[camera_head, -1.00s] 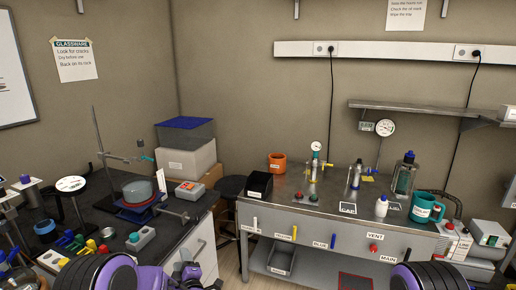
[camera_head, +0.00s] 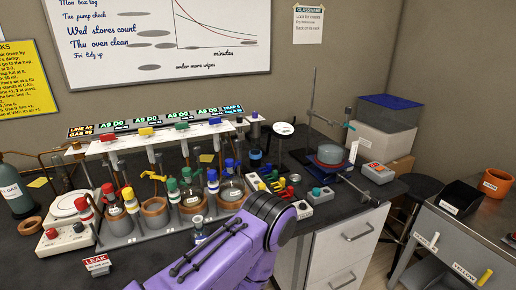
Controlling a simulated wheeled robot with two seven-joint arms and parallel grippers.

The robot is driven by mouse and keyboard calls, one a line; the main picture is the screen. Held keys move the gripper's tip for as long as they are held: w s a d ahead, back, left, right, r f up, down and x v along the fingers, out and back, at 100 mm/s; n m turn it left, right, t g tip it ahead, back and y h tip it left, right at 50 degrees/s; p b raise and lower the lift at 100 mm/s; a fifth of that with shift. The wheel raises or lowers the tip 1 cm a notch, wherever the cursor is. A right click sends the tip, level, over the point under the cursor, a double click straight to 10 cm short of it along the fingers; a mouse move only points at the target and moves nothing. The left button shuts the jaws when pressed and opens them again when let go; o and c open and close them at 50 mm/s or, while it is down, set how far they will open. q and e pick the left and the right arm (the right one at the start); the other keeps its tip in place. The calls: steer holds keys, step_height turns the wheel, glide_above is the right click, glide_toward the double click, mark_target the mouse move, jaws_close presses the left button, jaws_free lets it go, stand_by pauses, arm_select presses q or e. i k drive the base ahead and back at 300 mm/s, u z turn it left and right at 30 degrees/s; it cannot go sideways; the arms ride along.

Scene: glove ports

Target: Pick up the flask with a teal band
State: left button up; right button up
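Neither gripper shows in the head view.
A white rack with coloured blocks (camera_head: 150,134) spans the row. A red-labelled LEAK sign (camera_head: 97,264) stands at the bench front. A ring stand (camera_head: 312,115) and a dish on a lifting stand (camera_head: 330,154) are farther right. A steel table (camera_head: 480,235) is at the far right.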

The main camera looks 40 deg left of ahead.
mark_target(201, 233)
steer(key=u, duration=1.85)
